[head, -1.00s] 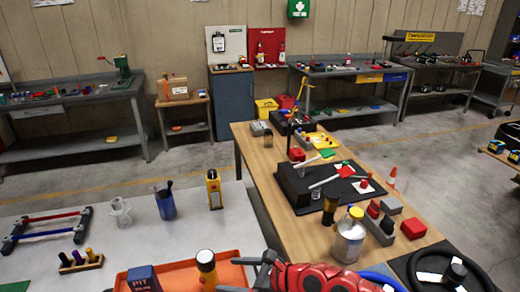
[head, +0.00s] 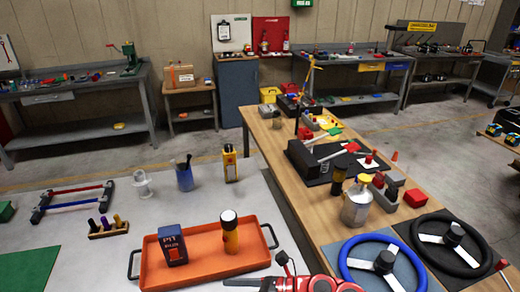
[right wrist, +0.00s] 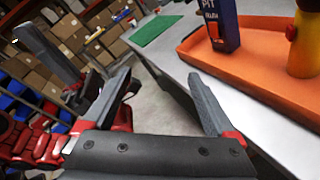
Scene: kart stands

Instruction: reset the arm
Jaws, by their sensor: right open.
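My right gripper (head: 254,270) is at the bottom edge of the head view, just in front of the orange tray (head: 258,261). Its red arm is mostly cut off by the frame. In the right wrist view the right gripper (right wrist: 160,80) is open, with nothing between its fingers and the floor and white table edge beyond. Red and dark parts of my other arm seem to show at the left of that view, but its jaw state is unclear.
A blue cup (head: 185,179) and yellow device (head: 230,164) stand behind. Two steering wheels (head: 375,264) and a metal canister (head: 356,205) occupy the wooden table (head: 262,135) at right.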

